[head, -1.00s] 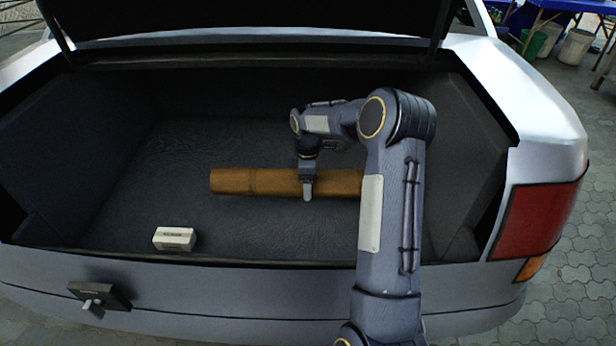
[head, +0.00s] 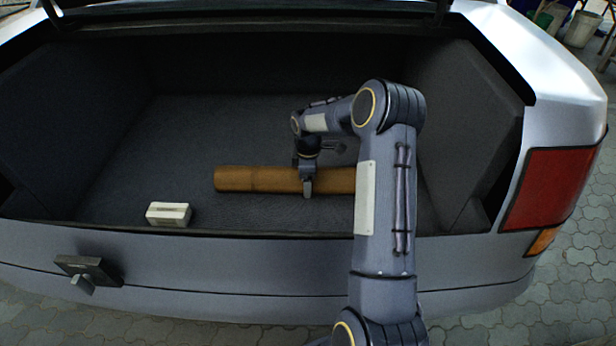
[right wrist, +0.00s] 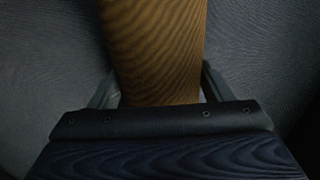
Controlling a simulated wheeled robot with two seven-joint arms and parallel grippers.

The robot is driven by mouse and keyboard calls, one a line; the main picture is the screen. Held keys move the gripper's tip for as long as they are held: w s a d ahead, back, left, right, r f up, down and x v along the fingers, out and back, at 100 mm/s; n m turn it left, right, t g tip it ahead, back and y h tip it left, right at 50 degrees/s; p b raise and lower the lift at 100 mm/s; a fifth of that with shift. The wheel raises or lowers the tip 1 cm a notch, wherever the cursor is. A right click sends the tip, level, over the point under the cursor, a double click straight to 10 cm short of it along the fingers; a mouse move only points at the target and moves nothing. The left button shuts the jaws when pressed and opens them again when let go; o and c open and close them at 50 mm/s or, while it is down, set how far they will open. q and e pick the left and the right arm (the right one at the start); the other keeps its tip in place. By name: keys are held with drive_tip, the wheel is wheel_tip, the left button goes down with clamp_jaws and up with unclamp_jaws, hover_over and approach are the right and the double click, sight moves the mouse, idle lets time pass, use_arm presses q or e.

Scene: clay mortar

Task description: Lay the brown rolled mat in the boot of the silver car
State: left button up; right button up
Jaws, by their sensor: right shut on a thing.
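The brown rolled mat (head: 255,179) lies crosswise inside the boot of the silver car (head: 160,262). My right gripper (head: 307,190) is shut around the mat from above, near the middle of its visible length. The mat's right end is hidden behind my right arm. The right wrist view shows the mat (right wrist: 155,45) between the two fingers. I cannot tell whether the mat touches the dark boot floor (head: 200,130) or hangs just above it. My left gripper is not in view.
A small white box (head: 168,214) sits on the boot floor near the front sill, left of the mat. A dark fitting (head: 88,270) juts from the car's rear panel at lower left. The raised lid (head: 250,8) is above. The floor behind the mat is clear.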

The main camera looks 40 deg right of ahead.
drive_tip(key=o, duration=1.5)
